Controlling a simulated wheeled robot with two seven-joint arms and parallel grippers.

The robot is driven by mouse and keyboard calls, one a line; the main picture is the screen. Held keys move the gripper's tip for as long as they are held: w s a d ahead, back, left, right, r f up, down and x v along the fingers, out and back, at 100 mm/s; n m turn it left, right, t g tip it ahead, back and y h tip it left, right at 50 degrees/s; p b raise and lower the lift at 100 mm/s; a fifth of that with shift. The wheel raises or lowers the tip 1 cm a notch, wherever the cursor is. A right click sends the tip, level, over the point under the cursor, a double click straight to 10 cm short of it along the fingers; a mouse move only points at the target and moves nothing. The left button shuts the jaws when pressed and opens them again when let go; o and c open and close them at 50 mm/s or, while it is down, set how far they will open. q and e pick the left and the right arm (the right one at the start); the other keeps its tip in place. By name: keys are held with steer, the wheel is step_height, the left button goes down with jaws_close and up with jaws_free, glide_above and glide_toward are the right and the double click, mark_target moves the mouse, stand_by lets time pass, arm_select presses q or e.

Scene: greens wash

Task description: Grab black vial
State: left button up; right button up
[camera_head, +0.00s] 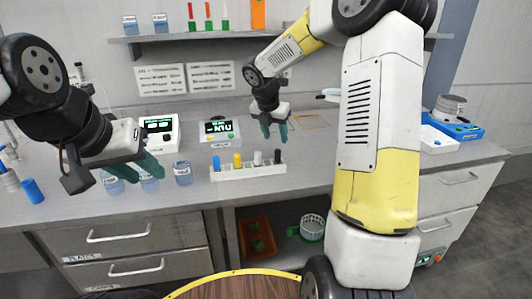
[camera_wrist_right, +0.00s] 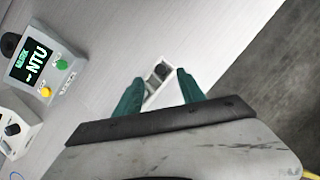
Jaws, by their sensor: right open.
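The black vial (camera_head: 277,157) stands at the right end of a white rack (camera_head: 247,172) on the bench, with blue, yellow and white-capped vials to its left. My right gripper (camera_head: 275,131) is open and empty, above and a little behind the rack's right end. In the right wrist view, the black cap (camera_wrist_right: 161,71) and the rack's end show between the two teal fingers of my right gripper (camera_wrist_right: 158,90). The fingers are apart from the vial as far as I can tell. My left gripper (camera_head: 138,166) hangs at the left over the bench, its fingers apart and empty.
A meter reading NTU (camera_head: 220,131) stands behind the rack, and it also shows in the right wrist view (camera_wrist_right: 38,62). Another display device (camera_head: 160,133) and a labelled beaker (camera_head: 182,173) stand to the left. A blue tray (camera_head: 462,130) is at the far right.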

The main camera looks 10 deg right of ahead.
mark_target(278, 150)
steer(key=x, duration=0.7)
steer(key=shift+a+f, duration=0.15)
steer(key=shift+s, duration=0.1)
jaws_close()
